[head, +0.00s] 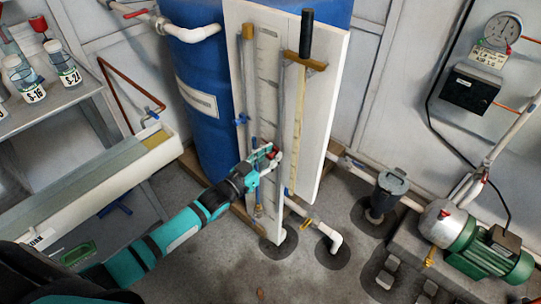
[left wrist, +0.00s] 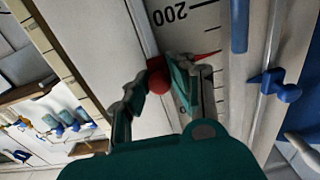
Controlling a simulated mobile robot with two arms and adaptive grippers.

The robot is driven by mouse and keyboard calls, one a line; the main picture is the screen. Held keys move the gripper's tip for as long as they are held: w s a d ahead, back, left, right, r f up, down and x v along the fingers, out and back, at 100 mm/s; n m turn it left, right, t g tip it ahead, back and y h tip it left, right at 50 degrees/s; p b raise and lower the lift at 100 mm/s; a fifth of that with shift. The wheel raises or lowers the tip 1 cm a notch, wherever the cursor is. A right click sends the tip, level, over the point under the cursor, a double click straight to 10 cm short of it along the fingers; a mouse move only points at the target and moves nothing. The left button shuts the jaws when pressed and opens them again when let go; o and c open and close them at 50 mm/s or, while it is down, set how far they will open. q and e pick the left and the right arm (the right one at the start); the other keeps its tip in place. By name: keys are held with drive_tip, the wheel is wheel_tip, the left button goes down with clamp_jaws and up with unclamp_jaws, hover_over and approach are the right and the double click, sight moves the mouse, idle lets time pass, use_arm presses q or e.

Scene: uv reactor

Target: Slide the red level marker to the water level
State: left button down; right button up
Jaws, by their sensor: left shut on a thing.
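The red level marker (left wrist: 157,80) is a small red knob with a thin red pointer, set along a white scale. In the left wrist view it sits between the fingers of my left gripper (left wrist: 150,92), which is shut on it. The pointer lies between the 0 and 200 marks of the scale (left wrist: 190,40). In the head view my left gripper (head: 270,157) is at the lower part of the white board, where the marker (head: 275,153) is mostly hidden by the fingers. The water level cannot be made out clearly. My right gripper does not show.
The white board (head: 325,110) stands before a blue tank (head: 195,95) and carries a black-handled rod (head: 306,35). Blue valves (left wrist: 285,90) sit close to the scale. A shelf with bottles (head: 25,80) is at left, a green pump (head: 470,240) at lower right.

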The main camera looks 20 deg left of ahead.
use_arm(q)
drive_tip(key=c, duration=1.2)
unclamp_jaws()
drive_tip(key=v, duration=1.2)
drive_tip(key=shift+r, duration=0.15)
